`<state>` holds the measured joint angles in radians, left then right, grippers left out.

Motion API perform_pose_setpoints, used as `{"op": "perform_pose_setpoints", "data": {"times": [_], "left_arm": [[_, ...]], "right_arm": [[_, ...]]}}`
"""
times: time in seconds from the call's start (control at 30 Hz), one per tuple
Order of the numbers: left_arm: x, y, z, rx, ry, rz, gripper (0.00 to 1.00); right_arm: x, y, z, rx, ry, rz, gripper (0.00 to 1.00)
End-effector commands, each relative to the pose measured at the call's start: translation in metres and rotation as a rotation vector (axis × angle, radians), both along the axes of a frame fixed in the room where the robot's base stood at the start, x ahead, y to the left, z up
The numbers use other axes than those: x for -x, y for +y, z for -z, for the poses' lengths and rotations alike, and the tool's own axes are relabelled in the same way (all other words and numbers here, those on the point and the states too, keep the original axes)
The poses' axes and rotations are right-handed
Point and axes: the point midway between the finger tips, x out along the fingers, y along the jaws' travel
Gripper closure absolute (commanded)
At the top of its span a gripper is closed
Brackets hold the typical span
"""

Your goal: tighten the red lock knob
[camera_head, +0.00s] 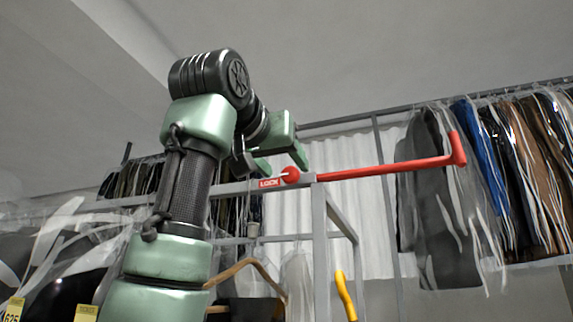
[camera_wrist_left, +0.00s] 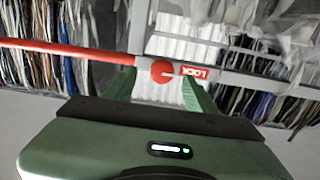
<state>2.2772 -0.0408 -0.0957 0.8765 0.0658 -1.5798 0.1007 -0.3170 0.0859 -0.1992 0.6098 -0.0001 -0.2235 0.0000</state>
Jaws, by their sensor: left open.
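The red lock knob (camera_head: 290,175) sits on the grey rail, beside a red "LOCK" label (camera_head: 269,183). A long red bar (camera_head: 385,170) runs right from near the knob and ends in an upturned handle. My left gripper (camera_head: 282,164) is open, with its green fingers close to the knob. In the left wrist view the knob (camera_wrist_left: 162,71) shows between the two fingers (camera_wrist_left: 157,88), and no grip on it is visible. The label (camera_wrist_left: 194,73) lies just right of the knob there. My right gripper is not in view.
A grey metal frame (camera_head: 320,235) stands below the knob. Bagged garments (camera_head: 440,200) hang at the right, and more hang behind my arm at the left. A wooden hanger (camera_head: 248,266) and a yellow hook (camera_head: 345,295) are below. Above the red bar is free room.

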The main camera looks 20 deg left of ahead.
Motion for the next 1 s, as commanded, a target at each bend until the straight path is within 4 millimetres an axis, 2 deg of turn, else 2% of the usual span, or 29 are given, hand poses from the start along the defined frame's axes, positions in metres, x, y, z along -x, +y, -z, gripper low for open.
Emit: {"op": "perform_pose_setpoints", "data": {"times": [0.1, 0.2, 0.33, 0.5, 0.7, 1.0], "left_arm": [[-0.016, 0.000, -0.001, 0.000, 0.003, -0.001, 0.45], [-0.022, -0.001, 0.000, -0.001, 0.002, -0.001, 0.45], [-0.025, -0.001, 0.000, -0.001, 0.000, 0.000, 0.45], [-0.025, -0.001, 0.000, -0.001, 0.000, 0.000, 0.45], [-0.025, -0.001, 0.001, -0.001, 0.001, 0.000, 1.00], [-0.025, 0.000, 0.000, -0.027, 0.000, -0.001, 1.00]], "right_arm": [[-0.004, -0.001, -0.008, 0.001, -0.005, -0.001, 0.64], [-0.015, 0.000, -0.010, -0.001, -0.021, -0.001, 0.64], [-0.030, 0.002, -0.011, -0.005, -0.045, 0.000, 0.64], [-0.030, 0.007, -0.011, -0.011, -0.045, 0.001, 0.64], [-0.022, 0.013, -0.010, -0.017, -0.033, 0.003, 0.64], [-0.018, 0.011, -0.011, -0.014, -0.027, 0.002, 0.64]]}}
